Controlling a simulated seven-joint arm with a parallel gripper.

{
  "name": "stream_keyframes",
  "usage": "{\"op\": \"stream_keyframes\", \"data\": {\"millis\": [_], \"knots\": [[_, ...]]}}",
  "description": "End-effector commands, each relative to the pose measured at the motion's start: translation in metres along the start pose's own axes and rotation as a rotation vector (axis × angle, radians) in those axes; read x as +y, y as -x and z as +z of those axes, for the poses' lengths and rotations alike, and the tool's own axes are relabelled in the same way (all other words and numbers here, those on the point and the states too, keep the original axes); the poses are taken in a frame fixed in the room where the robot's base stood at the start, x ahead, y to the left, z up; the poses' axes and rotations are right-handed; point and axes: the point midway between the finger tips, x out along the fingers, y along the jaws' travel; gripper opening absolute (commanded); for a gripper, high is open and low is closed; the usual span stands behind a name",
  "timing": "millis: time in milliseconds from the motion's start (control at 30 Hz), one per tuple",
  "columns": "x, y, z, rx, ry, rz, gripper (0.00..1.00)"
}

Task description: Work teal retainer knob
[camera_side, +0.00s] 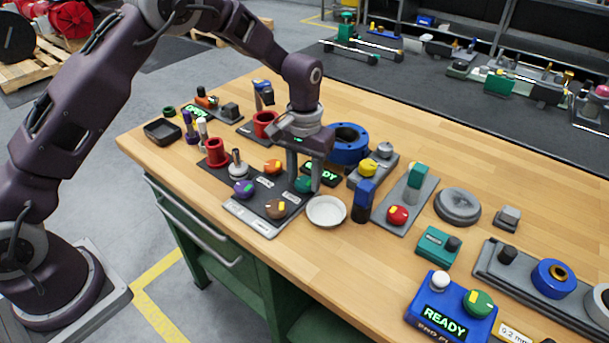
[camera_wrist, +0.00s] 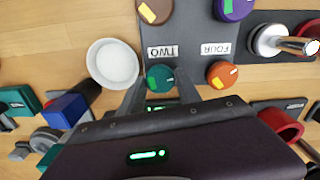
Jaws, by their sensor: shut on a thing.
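The teal knob (camera_side: 303,184) sits at the right rear corner of a dark panel (camera_side: 262,222) on the wooden bench. In the wrist view the teal knob (camera_wrist: 160,77) shows a green pointer mark, beside a label reading TWO. My gripper (camera_side: 302,184) points down with its fingers on either side of this knob, shut on it. In the wrist view my gripper (camera_wrist: 160,95) partly hides the knob's near side. The same panel carries an orange knob (camera_side: 273,166), a purple knob (camera_side: 244,188) and a brown knob (camera_side: 275,208), each with a coloured pointer mark.
A white dish (camera_side: 326,211) stands close to the right of the panel, with a blue block-topped post (camera_side: 363,199) beyond it. A large blue flanged ring (camera_side: 348,144) is behind my gripper. Red flanged cylinders (camera_side: 216,152) stand to the left.

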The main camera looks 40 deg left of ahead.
Motion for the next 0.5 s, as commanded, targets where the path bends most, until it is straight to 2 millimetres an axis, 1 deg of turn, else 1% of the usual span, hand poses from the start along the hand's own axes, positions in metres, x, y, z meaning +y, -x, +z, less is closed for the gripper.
{"op": "stream_keyframes", "data": {"millis": [33, 67, 133, 167, 400, 467, 500], "knots": [[0.0003, 0.0011, -0.0004, 0.002, 0.001, 0.001, 0.0], [0.0003, 0.0011, -0.0004, 0.002, 0.001, 0.001, 0.46], [0.0002, 0.0009, -0.0004, 0.002, 0.001, 0.001, 0.6], [0.0002, 0.0008, -0.0003, 0.001, 0.001, 0.001, 0.62], [0.0001, 0.0004, -0.0002, 0.001, 0.002, 0.0, 0.62], [0.0002, 0.0027, -0.0004, 0.002, 0.002, 0.001, 0.62], [0.0003, 0.0073, -0.0008, 0.003, 0.002, 0.001, 0.62]]}}
